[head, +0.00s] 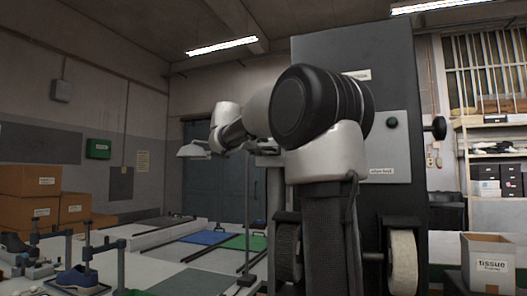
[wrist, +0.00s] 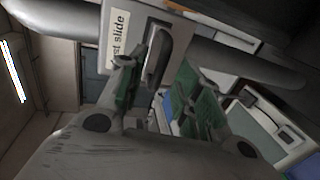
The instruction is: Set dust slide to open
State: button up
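In the wrist view the dust slide's label (wrist: 118,38), partly cut off and reading "st slide", sits on a light grey plate beside a dark upright handle (wrist: 158,55). My gripper (wrist: 158,88) is open, its two green-padded fingers spread to the left and right. The handle stands in the gap between the fingertips, nearer the left finger; I cannot tell whether it touches. Nothing is clearly held. In the head view my arm covers the slide and most of my gripper.
A tall dark grey machine panel (head: 340,60) with a dark knob stands behind my arm. A table (head: 190,283) with blue and green mats (head: 245,243) is at left. A blue shoe (head: 78,278) stands at front left.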

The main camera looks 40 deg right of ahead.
jog(key=x, duration=0.4)
jog(key=shift+w+f, duration=0.1)
grip_shut()
